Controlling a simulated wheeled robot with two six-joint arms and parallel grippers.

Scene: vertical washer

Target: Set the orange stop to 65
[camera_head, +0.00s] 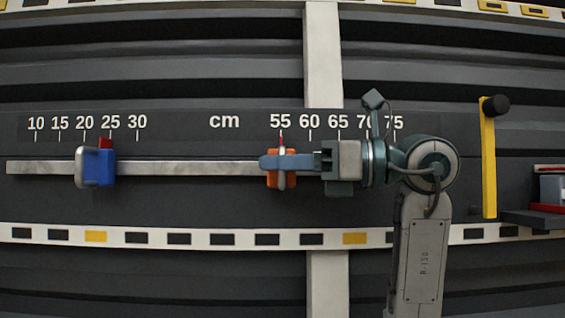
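The orange stop (281,181) sits on the pale metal rail (200,168), with its thin red pointer at about the 55 mark. My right gripper (282,162) reaches in from the right along the rail. Its blue-grey fingers lie across the front of the orange stop, so orange shows only above and below them. The far side of the grip is hidden, and I cannot tell whether the fingers are closed on the stop. The scale (224,121) is marked in cm; my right wrist stands just below the 65 and 70 marks. My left gripper is not in view.
A blue stop (100,168) with a red pointer sits on the rail near 25. A yellow bar with a black knob (489,160) stands to the right of my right arm. A shelf (535,218) holds a small grey-and-red item at the right edge. The rail between the stops is clear.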

